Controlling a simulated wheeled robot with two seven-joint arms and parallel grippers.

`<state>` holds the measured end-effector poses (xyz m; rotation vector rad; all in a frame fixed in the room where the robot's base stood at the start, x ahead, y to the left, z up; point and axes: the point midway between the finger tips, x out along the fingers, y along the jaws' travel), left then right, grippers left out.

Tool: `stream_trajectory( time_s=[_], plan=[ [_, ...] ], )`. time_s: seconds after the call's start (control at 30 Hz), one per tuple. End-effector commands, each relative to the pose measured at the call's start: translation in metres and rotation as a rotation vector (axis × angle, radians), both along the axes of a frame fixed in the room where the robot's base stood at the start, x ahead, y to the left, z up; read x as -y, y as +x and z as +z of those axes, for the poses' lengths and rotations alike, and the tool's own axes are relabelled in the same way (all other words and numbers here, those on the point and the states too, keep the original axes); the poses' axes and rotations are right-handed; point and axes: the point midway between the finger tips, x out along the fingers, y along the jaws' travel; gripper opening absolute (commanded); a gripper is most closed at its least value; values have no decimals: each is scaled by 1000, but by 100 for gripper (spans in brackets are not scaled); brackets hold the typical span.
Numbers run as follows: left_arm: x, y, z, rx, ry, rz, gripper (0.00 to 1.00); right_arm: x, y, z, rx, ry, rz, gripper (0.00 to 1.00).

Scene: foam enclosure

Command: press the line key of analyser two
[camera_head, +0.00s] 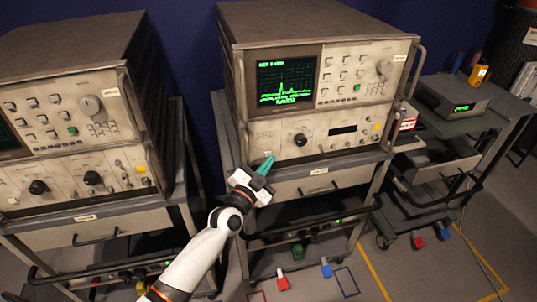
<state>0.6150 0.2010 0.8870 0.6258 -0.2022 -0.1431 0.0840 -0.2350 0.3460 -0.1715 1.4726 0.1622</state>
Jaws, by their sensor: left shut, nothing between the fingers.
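Two beige analysers stand on carts, one at the left (60,85) and one in the middle (320,30). The middle one has a lit screen (286,80) with a green trace, key rows, a green key (357,88) and a dark knob (301,140) on its lower panel. Their labels are too small to read, so I cannot tell which is analyser two or which is the line key. My left gripper (266,164), with teal fingertips, is shut and empty at the lower left of the middle analyser's front. I cannot tell whether it touches the panel. My right gripper is out of view.
The middle cart (325,175) has a drawer below the analyser. A smaller cart at the right carries a grey box with a green display (455,100) and a yellow device (479,74). Red and blue pieces lie on the floor, which is open at the lower right.

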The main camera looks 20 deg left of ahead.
Motion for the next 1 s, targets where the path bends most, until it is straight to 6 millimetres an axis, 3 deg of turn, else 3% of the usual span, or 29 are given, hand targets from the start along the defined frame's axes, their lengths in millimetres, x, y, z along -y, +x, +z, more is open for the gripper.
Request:
stream_trajectory(
  time_s=[1.0],
  plan=[
    [-6, 9, 0, 0, 1, 0, 0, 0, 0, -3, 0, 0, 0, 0]
  ],
)
